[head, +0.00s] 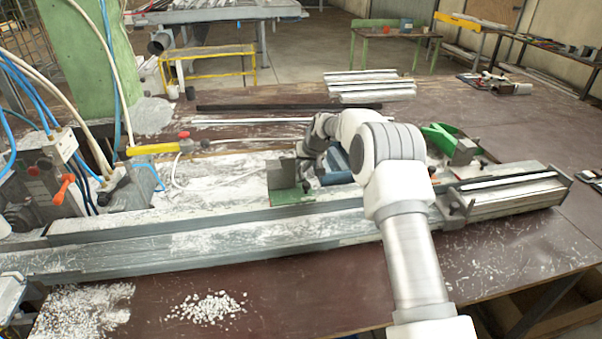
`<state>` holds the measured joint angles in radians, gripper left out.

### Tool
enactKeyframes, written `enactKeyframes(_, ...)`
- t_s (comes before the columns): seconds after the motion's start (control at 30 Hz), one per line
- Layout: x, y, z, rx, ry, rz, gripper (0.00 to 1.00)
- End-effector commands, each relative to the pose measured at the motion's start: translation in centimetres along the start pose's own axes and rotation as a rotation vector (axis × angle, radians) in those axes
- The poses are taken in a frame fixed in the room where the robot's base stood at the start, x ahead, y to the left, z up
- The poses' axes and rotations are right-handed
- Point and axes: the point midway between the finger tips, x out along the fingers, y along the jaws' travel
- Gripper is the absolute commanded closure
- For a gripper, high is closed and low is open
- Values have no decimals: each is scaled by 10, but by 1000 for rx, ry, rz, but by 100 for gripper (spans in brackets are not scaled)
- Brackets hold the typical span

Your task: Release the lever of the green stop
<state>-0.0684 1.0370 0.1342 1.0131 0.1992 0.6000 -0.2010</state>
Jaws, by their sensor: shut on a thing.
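A green stop (282,174) with an upright grey-green plate and a green foot (291,196) stands on the long metal profile bed, left of centre. My gripper (307,180) reaches down right beside this plate, on its right side. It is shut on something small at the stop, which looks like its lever. The lever itself and the fingertips are too small and too dark to make out clearly. A second, brighter green piece (438,138) with a grey block sits farther right, partly behind my arm.
The long metal bed (150,240) runs across the bench, dusted with white chips. A yellow-handled tool with a red knob (153,149), hoses and a valve box (60,146) are at left. Pale profiles (370,84) lie at the back. The bench front is mostly clear besides chips (211,307).

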Motion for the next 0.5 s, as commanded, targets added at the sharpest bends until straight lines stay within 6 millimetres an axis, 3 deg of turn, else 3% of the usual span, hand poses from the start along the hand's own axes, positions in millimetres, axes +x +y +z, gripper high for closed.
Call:
enactKeyframes(0.27,-1,0,-1,-1,5,1,100)
enactKeyframes(0.3,-1,0,-1,-1,5,1,72)
enactKeyframes(0.43,-1,0,-1,-1,4,1,49)
enactKeyframes(0.5,-1,0,-1,-1,4,1,45)
